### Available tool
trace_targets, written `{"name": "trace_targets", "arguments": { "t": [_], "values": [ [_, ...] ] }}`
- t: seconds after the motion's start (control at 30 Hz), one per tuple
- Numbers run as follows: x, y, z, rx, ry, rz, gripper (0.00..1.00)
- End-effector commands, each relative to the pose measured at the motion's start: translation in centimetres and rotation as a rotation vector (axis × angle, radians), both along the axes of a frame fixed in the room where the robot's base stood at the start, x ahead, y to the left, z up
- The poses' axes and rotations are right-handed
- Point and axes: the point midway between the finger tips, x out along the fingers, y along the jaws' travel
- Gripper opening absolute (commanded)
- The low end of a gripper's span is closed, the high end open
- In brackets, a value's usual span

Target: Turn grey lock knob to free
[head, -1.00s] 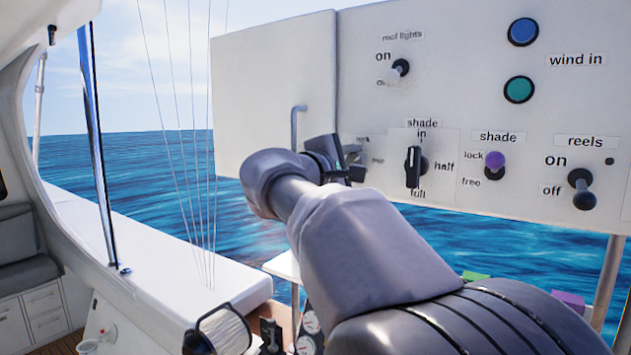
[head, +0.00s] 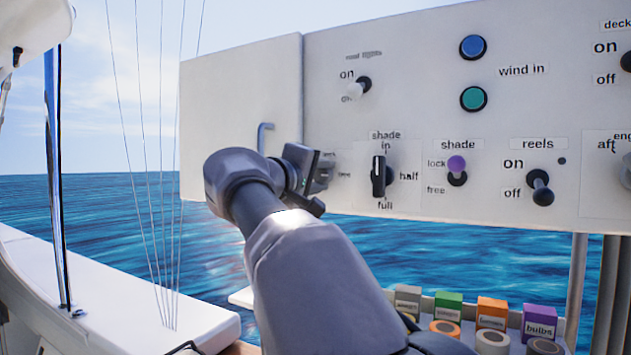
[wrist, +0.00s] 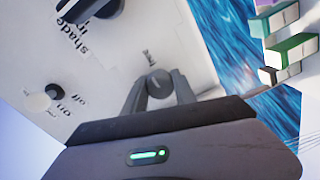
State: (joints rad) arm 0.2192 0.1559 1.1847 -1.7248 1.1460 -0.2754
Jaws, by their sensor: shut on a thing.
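The grey lock knob (wrist: 155,84) sits on the white panel (head: 240,110), between the two grey fingers of my gripper in the wrist view. My gripper (head: 324,174) is shut on it, reaching the panel's lower left part in the head view. There the gripper hides the knob and most of its label; a small "free" label (head: 344,175) shows just right of the gripper. I cannot tell which way the knob points.
Right of my gripper are the black shade selector (head: 379,177), a purple-tipped shade switch (head: 456,166) and the reels switch (head: 541,190). The roof lights switch (head: 357,90) is above. A bent handle (head: 264,137) is to the left. Several small boxes (head: 449,306) stand below.

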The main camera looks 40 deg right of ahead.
Motion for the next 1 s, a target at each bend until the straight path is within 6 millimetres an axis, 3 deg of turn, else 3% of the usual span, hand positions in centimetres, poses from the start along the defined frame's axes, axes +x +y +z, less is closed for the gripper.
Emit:
{"name": "trace_targets", "arguments": {
  "t": [0.5, 0.53, 0.6, 1.0],
  "values": [
    [0.01, -0.01, -0.09, 0.008, -0.014, 0.0, 0.0],
    [0.01, -0.01, -0.09, 0.008, -0.014, 0.0, 0.39],
    [0.01, -0.01, -0.08, 0.008, -0.014, 0.0, 0.53],
    [-0.22, 0.72, -0.01, 0.006, -0.014, 0.002, 0.55]
  ]
}}
